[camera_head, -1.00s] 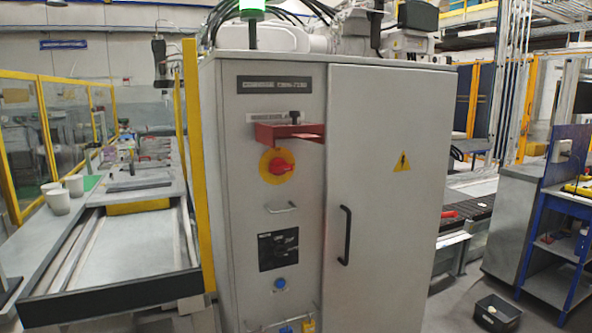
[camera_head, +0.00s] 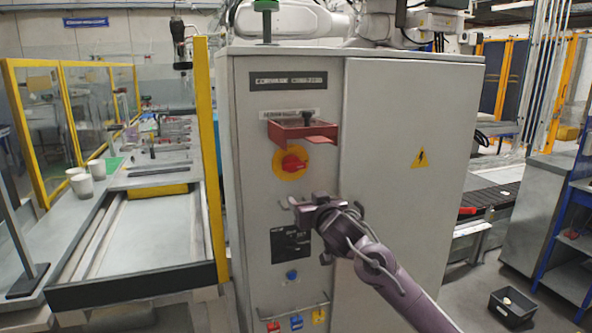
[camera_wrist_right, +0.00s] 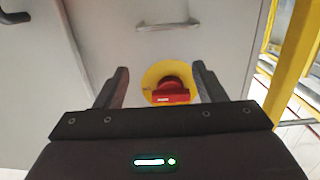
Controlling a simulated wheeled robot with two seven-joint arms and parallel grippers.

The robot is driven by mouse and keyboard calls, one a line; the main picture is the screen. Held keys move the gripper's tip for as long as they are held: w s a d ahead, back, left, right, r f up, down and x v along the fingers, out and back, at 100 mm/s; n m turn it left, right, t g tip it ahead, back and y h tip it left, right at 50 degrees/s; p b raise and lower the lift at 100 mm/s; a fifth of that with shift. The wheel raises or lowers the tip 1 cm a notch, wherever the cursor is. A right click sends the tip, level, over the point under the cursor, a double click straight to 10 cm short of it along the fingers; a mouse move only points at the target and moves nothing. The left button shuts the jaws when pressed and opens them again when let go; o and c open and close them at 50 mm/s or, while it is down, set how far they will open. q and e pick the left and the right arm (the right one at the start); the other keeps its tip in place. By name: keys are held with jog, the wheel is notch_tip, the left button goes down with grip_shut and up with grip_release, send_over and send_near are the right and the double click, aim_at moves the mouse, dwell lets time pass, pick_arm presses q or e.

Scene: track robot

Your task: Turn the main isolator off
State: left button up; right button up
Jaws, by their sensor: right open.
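The main isolator is a red rotary knob on a yellow round plate (camera_head: 291,165), on the left front panel of the grey cabinet. My right gripper (camera_head: 318,202) is in front of the panel, just below and right of the isolator, and partly covers the small metal handle. In the right wrist view the open fingers (camera_wrist_right: 161,82) stand left and right of the red knob (camera_wrist_right: 167,91), with nothing held. The knob's grip bar looks level there. Contact between fingers and knob cannot be told. My left gripper is not in view.
A red bracket (camera_head: 303,131) sticks out just above the isolator. Below are a black switch plate (camera_head: 289,246) and a blue button (camera_head: 291,275). A yellow post (camera_head: 209,150) stands left of the cabinet. A black bin (camera_head: 511,306) is on the floor at right.

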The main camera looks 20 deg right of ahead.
jog(key=t, duration=0.1)
send_near(295, 168)
jog(key=w, duration=0.2)
jog(key=w+p, duration=0.2)
jog(key=w, duration=0.4)
jog(key=shift+w+r+p, duration=0.1)
jog(key=shift+w+p, duration=0.2)
jog(key=shift+p, duration=0.05)
jog(key=shift+w, duration=0.75)
jog(key=c, duration=0.7)
